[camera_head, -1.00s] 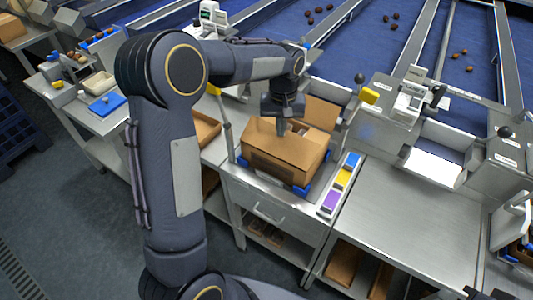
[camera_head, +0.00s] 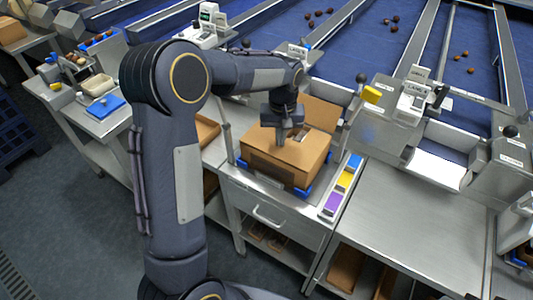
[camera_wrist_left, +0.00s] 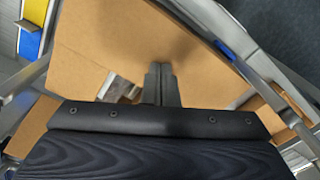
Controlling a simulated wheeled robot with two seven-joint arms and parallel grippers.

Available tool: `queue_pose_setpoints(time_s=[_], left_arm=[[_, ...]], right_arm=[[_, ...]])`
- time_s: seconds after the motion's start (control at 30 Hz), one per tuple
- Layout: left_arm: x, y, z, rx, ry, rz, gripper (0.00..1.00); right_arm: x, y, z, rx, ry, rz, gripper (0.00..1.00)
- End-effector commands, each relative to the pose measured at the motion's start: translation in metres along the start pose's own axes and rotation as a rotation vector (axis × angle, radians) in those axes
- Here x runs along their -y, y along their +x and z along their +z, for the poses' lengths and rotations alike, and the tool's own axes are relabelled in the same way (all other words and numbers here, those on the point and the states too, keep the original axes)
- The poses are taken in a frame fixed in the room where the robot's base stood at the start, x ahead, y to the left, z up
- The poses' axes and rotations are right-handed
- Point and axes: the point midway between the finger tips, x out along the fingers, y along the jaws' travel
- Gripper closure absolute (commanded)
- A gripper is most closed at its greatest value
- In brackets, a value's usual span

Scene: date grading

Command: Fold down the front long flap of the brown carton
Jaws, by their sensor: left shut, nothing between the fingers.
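The brown carton (camera_head: 282,172) sits on a metal work table between blue corner holders. Its front long flap (camera_head: 272,150) lies inward over the top, nearly flat. The back flap (camera_head: 320,112) stands up, and a gap between them shows part of the inside. My left gripper (camera_head: 281,143) is shut and empty, pointing down with its fingertips at the front flap. In the left wrist view the shut fingers (camera_wrist_left: 160,85) meet the broad flap (camera_wrist_left: 130,45) near its inner edge; I cannot tell how firmly they touch. My right gripper is out of view.
A strip of purple, yellow and blue blocks (camera_head: 344,183) lies right of the carton. The metal table at right (camera_head: 410,220) is clear.

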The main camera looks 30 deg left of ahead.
Motion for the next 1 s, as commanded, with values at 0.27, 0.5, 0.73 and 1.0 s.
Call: queue_pose_setpoints(time_s=[0.27, 0.5, 0.73, 1.0], left_arm=[[0.0, -0.03, 0.0, -0.001, 0.0, 0.0, 1.0], [0.0, -0.059, 0.0, -0.001, 0.0, 0.0, 1.0], [0.0, -0.087, 0.0, -0.001, 0.001, 0.0, 1.0], [0.0, -0.11, 0.0, -0.002, 0.001, 0.001, 1.0]], right_arm=[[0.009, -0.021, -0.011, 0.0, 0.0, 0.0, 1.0], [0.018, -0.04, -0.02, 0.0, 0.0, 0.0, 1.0], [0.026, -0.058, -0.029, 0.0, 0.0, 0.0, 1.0], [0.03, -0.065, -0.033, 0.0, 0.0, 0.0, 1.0]])
